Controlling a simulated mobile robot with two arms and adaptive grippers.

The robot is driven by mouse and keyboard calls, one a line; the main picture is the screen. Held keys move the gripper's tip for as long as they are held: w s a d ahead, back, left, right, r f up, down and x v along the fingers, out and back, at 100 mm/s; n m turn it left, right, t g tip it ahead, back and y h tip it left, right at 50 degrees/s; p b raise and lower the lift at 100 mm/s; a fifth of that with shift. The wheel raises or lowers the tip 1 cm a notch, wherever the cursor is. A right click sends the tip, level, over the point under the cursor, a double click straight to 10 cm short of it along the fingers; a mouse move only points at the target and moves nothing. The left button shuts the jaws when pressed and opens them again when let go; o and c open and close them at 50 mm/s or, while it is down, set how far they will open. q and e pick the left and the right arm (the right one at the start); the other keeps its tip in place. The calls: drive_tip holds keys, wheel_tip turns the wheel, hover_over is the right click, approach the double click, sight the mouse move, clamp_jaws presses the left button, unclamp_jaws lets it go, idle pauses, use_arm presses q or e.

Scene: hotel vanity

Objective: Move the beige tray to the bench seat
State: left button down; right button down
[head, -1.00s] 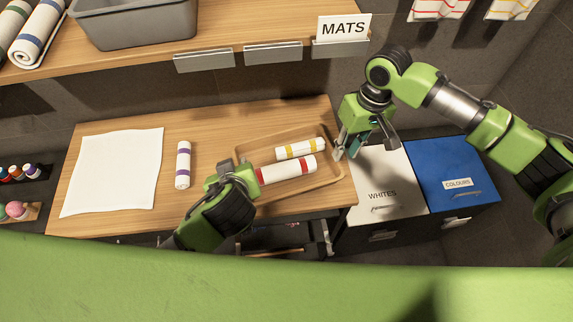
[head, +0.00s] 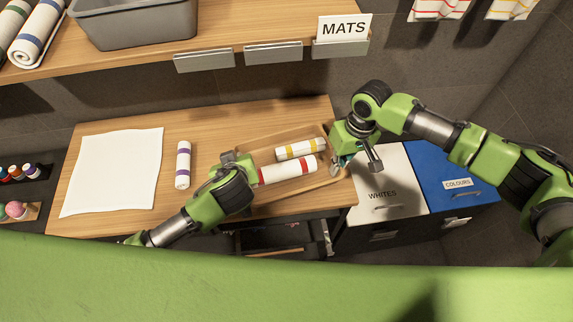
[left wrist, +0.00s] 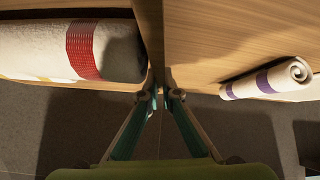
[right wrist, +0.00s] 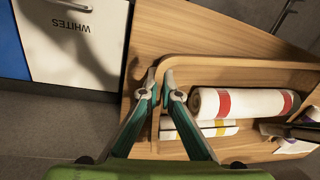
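The beige tray (head: 262,137) rests on the right part of the wooden counter, with a red-banded rolled towel (head: 287,170) and a yellow-banded one (head: 300,149) in it. My left gripper (head: 246,166) is at the tray's left end; in the left wrist view its fingers (left wrist: 160,96) are close together on the tray's wall. My right gripper (head: 341,165) is at the tray's right end; in the right wrist view its fingertips (right wrist: 161,88) close on the tray's end wall near a corner. The bench seat is not identifiable in these views.
A purple-banded rolled towel (head: 183,165) and a flat white cloth (head: 112,172) lie left of the tray. White (head: 387,185) and blue (head: 455,170) labelled bins stand right of the counter. A shelf with a grey bin (head: 135,22) overhangs the back.

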use_arm(q)
drive_tip(key=shift+r, duration=0.1)
use_arm(e)
drive_tip(key=shift+r, duration=0.1)
